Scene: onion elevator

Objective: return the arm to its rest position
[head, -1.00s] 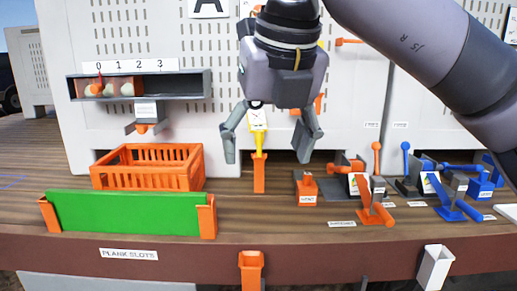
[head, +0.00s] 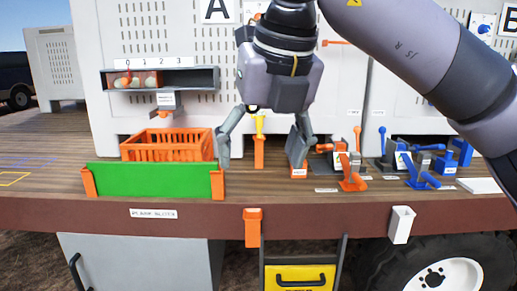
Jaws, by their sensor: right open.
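My right arm reaches in from the upper right. Its gripper (head: 262,150) hangs fingers down over the wooden bench (head: 250,185), with its two fingers spread and nothing between them that it grips. An orange post with a yellow top (head: 259,150) shows between the fingers, apparently behind them. The right fingertip overlaps an orange fixture in the picture; I cannot tell if they touch. My left gripper is not in view.
An orange crate (head: 167,140) stands behind a green plank (head: 153,180) on the left. Orange levers (head: 352,173) and blue levers (head: 422,170) stand on the right. A numbered shelf (head: 190,78) hangs on the perforated back panel. A yellow drawer (head: 300,276) shows below the bench.

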